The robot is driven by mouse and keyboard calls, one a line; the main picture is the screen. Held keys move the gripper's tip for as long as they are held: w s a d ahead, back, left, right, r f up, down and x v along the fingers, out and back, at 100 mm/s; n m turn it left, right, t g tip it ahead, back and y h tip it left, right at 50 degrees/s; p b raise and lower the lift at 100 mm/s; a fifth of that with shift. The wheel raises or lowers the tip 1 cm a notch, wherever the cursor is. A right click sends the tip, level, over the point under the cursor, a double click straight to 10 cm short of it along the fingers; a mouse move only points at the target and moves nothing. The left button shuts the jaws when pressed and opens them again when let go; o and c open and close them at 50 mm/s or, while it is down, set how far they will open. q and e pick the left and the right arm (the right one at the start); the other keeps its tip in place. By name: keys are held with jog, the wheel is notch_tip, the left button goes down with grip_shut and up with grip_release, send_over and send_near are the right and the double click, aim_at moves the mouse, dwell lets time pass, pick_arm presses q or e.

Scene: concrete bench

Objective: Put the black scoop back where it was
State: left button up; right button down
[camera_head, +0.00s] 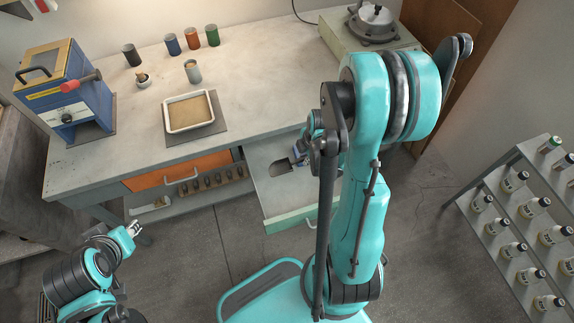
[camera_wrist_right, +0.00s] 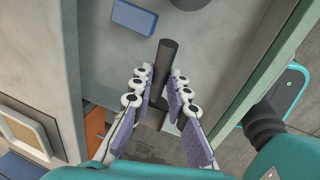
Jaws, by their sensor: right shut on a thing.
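A black rod-like handle (camera_wrist_right: 165,62), which looks like part of the black scoop, lies between the two padded fingers of my right gripper (camera_wrist_right: 153,98) in the wrist view. The gripper is shut on it, over an open drawer (camera_wrist_right: 215,50). The scoop's far end is not clear in the wrist view. In the head view my right gripper (camera_head: 312,138) is partly hidden by my own arm. A dark patch (camera_head: 281,166) shows in the drawer; I cannot tell whether it is the scoop or shadow. My left gripper (camera_head: 134,228) is at lower left, away from the bench, its opening too small to judge.
The drawer's green front (camera_head: 291,220) sticks out from the bench. A blue block (camera_wrist_right: 134,18) lies inside the drawer. A cream tray (camera_head: 188,112), several coloured cups (camera_head: 172,45) and a blue machine (camera_head: 64,92) stand on the bench. A bottle rack (camera_head: 515,215) is at right.

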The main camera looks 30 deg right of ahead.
jog(key=w+d+f+b, duration=0.1)
jog(key=w+f, duration=0.2)
jog(key=w+d+f+b, duration=0.1)
jog(key=w+f+b, duration=0.1)
jog(key=w+f, duration=0.2)
jog(key=w+d+f+b, duration=0.1)
jog(key=w+f+b, duration=0.1)
jog(key=w+f, duration=0.1)
jog(key=shift+w+d+f, duration=0.2)
jog(key=shift+w, duration=0.2)
jog(key=shift+f, duration=0.35)
jog(key=shift+r, duration=0.1)
jog(key=shift+f+b, duration=0.65)
jog(key=shift+b, duration=0.1)
jog(key=c, duration=1.5)
grip_release()
